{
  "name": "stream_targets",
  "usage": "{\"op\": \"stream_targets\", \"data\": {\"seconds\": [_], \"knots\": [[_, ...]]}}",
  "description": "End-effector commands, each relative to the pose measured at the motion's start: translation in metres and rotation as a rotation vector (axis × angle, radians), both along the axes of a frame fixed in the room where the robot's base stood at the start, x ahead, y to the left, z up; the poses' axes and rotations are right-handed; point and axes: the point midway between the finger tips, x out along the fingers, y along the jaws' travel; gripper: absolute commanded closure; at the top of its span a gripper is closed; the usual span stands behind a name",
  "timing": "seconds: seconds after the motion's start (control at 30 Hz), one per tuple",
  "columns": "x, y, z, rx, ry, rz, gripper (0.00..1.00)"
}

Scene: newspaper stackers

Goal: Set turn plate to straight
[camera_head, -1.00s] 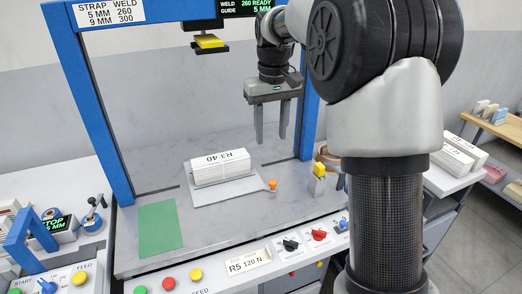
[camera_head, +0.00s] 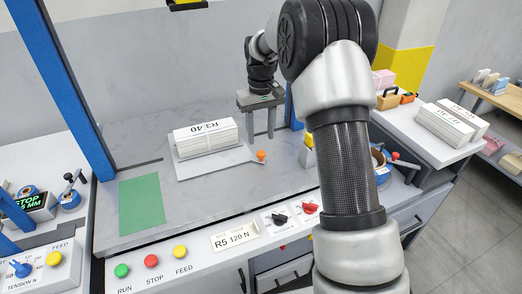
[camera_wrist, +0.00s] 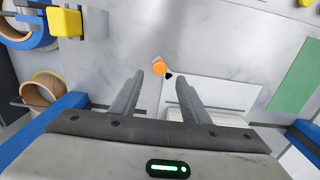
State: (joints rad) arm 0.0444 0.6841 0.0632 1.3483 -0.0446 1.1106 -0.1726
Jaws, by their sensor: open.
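The turn plate (camera_head: 198,170) is a flat light-grey plate on the table, with an orange knob (camera_head: 261,156) on an arm at its right. A white bundle marked R3-40 (camera_head: 206,138) lies on it. In the head view the plate's front edge runs close to parallel with the table's front edge; its exact angle is hard to tell. My gripper (camera_head: 260,137) points down, open and empty, above the knob. In the wrist view the knob (camera_wrist: 159,68) shows between and just beyond my fingertips (camera_wrist: 160,77). The plate (camera_wrist: 215,92) is partly hidden by a finger.
A green sheet (camera_head: 142,203) lies on the table's left. Blue posts (camera_head: 65,80) frame the table. A panel with coloured buttons (camera_head: 151,261) and knobs runs along the front. A small yellow-topped part (camera_head: 309,139) stands right of the knob, partly behind my arm.

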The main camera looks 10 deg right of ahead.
Motion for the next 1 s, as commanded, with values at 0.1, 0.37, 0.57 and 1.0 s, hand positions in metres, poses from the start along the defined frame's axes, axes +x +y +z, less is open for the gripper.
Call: {"op": "stream_targets", "data": {"seconds": [0.1,0.37,0.57,1.0], "knots": [[-0.001,0.0,-0.027,-0.001,0.003,0.0,0.58],[0.0,0.0,-0.059,-0.001,0.001,0.0,0.58],[0.0,0.0,-0.064,-0.001,0.0,0.0,0.58],[0.0,0.0,-0.064,-0.001,0.0,0.0,1.0]]}}
